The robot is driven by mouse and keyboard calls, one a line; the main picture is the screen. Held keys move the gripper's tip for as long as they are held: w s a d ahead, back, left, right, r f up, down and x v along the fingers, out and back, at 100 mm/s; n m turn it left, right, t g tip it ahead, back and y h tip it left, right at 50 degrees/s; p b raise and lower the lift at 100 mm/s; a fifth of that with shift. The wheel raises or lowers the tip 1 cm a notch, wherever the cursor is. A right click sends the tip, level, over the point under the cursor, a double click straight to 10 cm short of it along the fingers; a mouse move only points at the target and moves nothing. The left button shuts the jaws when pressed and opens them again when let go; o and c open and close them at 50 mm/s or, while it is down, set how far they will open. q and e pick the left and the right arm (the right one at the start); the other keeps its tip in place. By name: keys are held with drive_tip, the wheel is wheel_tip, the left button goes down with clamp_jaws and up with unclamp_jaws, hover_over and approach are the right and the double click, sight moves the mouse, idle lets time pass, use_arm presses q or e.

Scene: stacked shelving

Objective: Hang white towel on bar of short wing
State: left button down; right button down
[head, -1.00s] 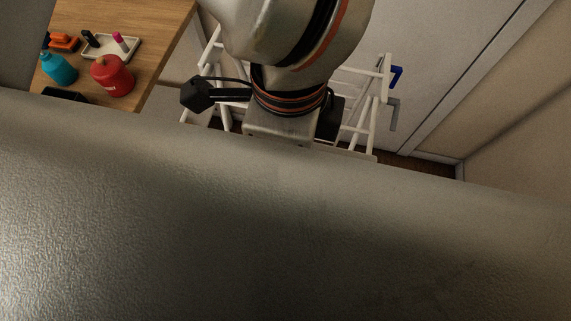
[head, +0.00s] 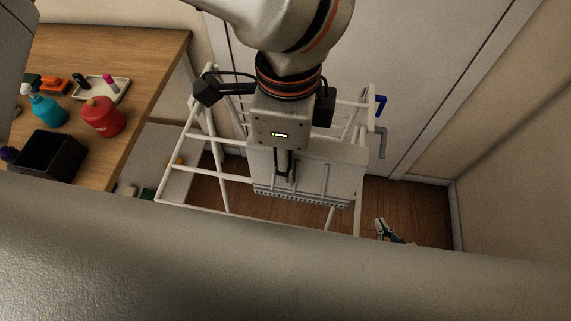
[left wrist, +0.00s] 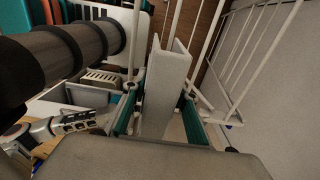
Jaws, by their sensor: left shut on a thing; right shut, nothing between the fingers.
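The white towel (head: 342,172) is a pale grey-white sheet with a dark-edged lower border, at the white drying rack (head: 180,137) in the head view. My left gripper (head: 284,172) points down over it, its fingers partly hidden. In the left wrist view the left gripper (left wrist: 158,97) has teal pads on both sides of the folded towel (left wrist: 165,75), which it grips. Rack bars (left wrist: 246,65) rise at the right. My right gripper (head: 380,223) is shut and empty, low and right of the rack. I cannot tell whether the towel touches a bar.
A wooden table (head: 150,60) stands left, with a red canister (head: 103,117), a blue spray bottle (head: 47,110), a black bin (head: 50,156) and a white tray (head: 110,91). A door (head: 420,80) is behind the rack.

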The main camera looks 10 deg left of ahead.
use_arm(q)
drive_tip(key=shift+w, duration=0.6)
drive_tip(key=shift+w+f, duration=0.1)
drive_tip(key=shift+f, duration=1.15)
drive_tip(key=shift+f+b, duration=0.7)
drive_tip(key=shift+f, duration=1.4)
drive_tip(key=shift+f+b, duration=0.5)
drive_tip(key=shift+f, duration=2.9)
wheel_tip(320, 180, down, 2)
drive_tip(key=shift+f+b, duration=0.1)
drive_tip(key=shift+b, duration=0.35)
use_arm(e)
drive_tip(key=shift+w+a+f+y, duration=0.1)
drive_tip(key=shift+w+a+y, duration=0.15)
drive_tip(key=shift+a, duration=0.25)
drive_tip(key=shift+w+a+f+y, duration=0.1)
drive_tip(key=shift+w+a+y, duration=0.05)
drive_tip(key=shift+w+a, duration=0.3)
drive_tip(key=shift+s, duration=0.15)
